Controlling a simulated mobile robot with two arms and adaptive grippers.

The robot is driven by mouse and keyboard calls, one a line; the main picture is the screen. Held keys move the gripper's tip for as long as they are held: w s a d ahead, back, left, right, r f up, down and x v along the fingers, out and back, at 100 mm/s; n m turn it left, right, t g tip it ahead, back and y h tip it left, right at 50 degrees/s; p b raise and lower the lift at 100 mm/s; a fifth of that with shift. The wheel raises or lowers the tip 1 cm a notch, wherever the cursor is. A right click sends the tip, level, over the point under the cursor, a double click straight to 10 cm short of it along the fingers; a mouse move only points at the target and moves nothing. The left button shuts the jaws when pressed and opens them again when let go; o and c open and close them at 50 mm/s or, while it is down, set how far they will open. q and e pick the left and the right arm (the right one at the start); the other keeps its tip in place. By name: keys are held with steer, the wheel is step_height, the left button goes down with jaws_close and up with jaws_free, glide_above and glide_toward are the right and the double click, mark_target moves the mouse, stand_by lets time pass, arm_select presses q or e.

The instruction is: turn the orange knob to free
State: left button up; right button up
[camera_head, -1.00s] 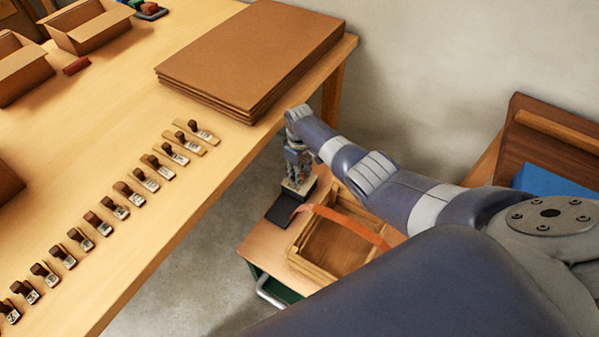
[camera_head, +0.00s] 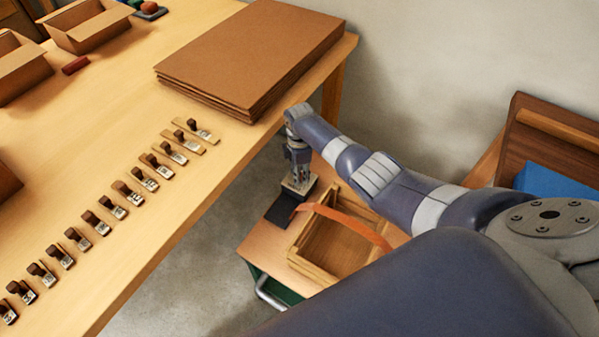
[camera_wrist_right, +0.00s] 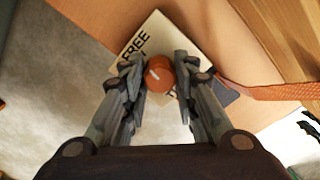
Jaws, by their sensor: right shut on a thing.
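The orange knob (camera_wrist_right: 160,76) sits on a pale plate (camera_wrist_right: 150,30) in the right wrist view. The plate bears the dark word FREE, up and left of the knob. A short white mark on the knob slants toward the upper left; I cannot tell exactly what it lines up with. My right gripper (camera_wrist_right: 159,72) has one finger on each side of the knob and is shut on it. In the head view my right gripper (camera_head: 298,165) reaches straight down to the plate, and its fingers hide the knob. My left gripper is not in view.
An open wooden box (camera_head: 335,245) with an orange strap (camera_head: 345,222) stands close beside the plate on a small cart. A dark flat pad (camera_head: 284,207) lies by the plate. The large table (camera_head: 150,120) holds stacked cardboard (camera_head: 250,55) and a row of stamps.

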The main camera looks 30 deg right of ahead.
steer(key=shift+n, duration=0.8)
steer(key=o, duration=1)
steer(key=shift+o, duration=0.2)
step_height(320, 180, up, 12)
steer(key=shift+f, duration=0.1)
